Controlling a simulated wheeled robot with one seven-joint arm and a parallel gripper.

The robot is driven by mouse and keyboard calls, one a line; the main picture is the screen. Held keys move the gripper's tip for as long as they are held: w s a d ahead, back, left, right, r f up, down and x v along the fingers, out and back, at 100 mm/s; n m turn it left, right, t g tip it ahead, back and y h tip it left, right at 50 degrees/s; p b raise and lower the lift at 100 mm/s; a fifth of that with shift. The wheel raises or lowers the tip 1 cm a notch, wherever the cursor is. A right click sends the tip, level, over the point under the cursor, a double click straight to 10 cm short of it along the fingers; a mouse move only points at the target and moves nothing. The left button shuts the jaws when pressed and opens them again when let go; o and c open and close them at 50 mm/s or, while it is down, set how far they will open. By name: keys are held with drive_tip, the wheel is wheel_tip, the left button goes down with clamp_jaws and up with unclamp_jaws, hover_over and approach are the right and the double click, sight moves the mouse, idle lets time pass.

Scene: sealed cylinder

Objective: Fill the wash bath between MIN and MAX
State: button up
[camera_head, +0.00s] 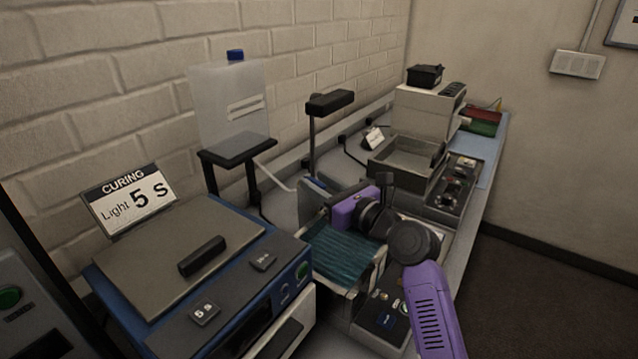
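A translucent tank (230,108) with a blue cap stands on a dark raised stand at the left wall. A pale tube (275,178) runs from near its base down to the right. A container with a dark teal, ribbed-looking surface (345,254) lies below my arm; it may be the wash bath, but I see no MIN or MAX marks. My purple arm comes in from the lower right and bends left over the bench. Its end (340,214) is above the teal area's back edge. My gripper's fingers cannot be made out, nor anything held.
A blue and grey curing unit (190,255) with a "CURING Light 5 S" sign (130,200) fills the front left. A black-topped post (330,103) stands behind my arm. A grey open tray (405,160) and a white device (428,108) stand farther back. The floor at right is clear.

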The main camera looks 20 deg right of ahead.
clamp_jaws()
drive_tip(key=shift+w+d+n+g+y, duration=0.15)
drive_tip(key=shift+d+n+g+y, duration=0.25)
drive_tip(key=shift+n+y, duration=0.45)
drive_tip(key=shift+n+g+y+b, duration=0.35)
drive_tip(key=shift+n+g+y, duration=0.35)
drive_tip(key=shift+y, duration=0.45)
drive_tip(key=shift+o, duration=0.3)
unclamp_jaws()
drive_tip(key=v, duration=0.7)
drive_tip(key=shift+s+d, duration=0.3)
